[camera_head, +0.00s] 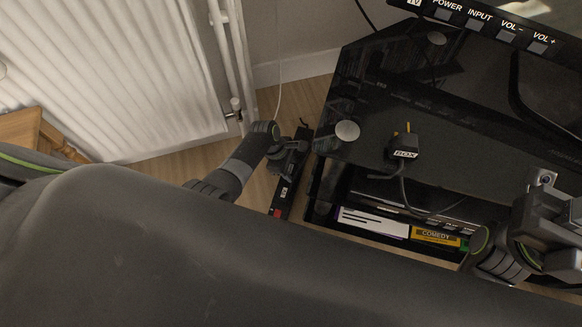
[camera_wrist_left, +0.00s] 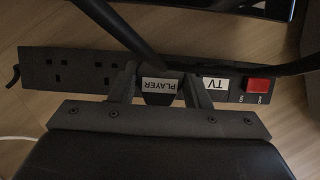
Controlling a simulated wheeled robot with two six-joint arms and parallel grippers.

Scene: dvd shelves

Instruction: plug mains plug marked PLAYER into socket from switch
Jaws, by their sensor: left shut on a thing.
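The black mains plug marked PLAYER (camera_wrist_left: 159,86) is between the fingers of my left gripper (camera_wrist_left: 157,88), which is shut on it. In the head view this gripper (camera_head: 294,147) is down beside the black cabinet, over the black socket strip (camera_head: 281,198). In the left wrist view the strip (camera_wrist_left: 45,77) lies on the floor with a red switch (camera_wrist_left: 258,85) at its right end. A plug marked TV (camera_wrist_left: 213,84) sits between the switch and the PLAYER plug. Bare sockets show to the left. I cannot tell whether the PLAYER plug is seated. My right gripper (camera_head: 553,222) is at the right; its jaws are unclear.
A plug marked BOX (camera_head: 404,147) lies on the glossy black cabinet (camera_head: 370,110), with its cable hanging over the front. DVD cases (camera_head: 373,222) stand on the shelf below. A white radiator (camera_head: 110,70) and pipes flank the narrow floor gap. A dark cable crosses the strip.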

